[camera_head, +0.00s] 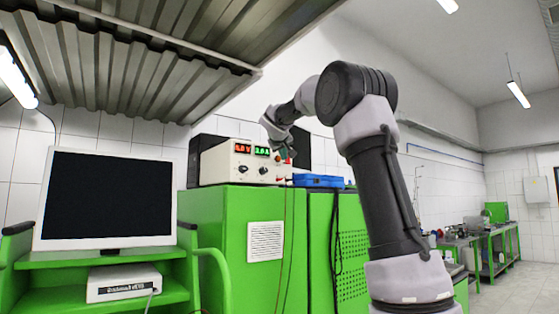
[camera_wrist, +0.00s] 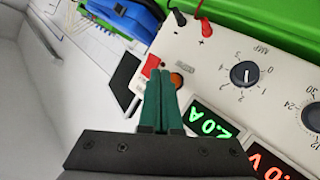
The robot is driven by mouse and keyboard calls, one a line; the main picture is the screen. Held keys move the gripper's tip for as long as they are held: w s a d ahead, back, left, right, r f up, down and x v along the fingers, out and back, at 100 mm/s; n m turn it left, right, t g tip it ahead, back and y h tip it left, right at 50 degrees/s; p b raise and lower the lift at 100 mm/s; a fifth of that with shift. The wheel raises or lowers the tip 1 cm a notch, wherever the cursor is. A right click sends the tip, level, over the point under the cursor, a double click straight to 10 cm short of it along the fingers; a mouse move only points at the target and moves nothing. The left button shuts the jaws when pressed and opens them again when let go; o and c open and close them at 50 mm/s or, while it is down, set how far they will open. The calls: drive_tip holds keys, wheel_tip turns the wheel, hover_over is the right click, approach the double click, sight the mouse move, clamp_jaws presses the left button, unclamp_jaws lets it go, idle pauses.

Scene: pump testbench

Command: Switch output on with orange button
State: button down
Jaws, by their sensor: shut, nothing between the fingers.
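The power supply (camera_head: 225,165) is a beige box on a green cabinet, with a lit red display and a lit green display. In the wrist view its panel (camera_wrist: 215,60) looks rotated, and the green display (camera_wrist: 214,123) reads 2.0 A. The round orange button (camera_wrist: 176,80) sits beside a red switch (camera_wrist: 151,65). My gripper (camera_wrist: 165,74) has green fingers closed together with nothing between them. Its tips are right at the orange button's edge and partly cover the area between button and switch; I cannot tell whether they touch. In the head view my gripper (camera_head: 288,155) is at the panel's right end.
A black knob (camera_wrist: 244,74) and two plugged leads, black (camera_wrist: 180,18) and red (camera_wrist: 206,28), are on the panel. A blue case (camera_head: 318,181) lies on the green cabinet (camera_head: 230,215) to the right of the supply. A monitor (camera_head: 105,198) stands at left.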

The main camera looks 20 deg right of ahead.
drive_tip(key=shift+w+a, duration=0.15)
drive_tip(key=shift+w, duration=0.25)
drive_tip(key=shift+w+a, duration=0.1)
drive_tip(key=shift+w, duration=0.25)
idle(0.5)
drive_tip(key=shift+s, duration=0.15)
drive_tip(key=shift+s+d, duration=0.25)
drive_tip(key=shift+s, duration=0.4)
drive_tip(key=s+d, duration=0.2)
drive_tip(key=s, duration=0.3)
drive_tip(key=shift+s, duration=0.4)
idle(0.3)
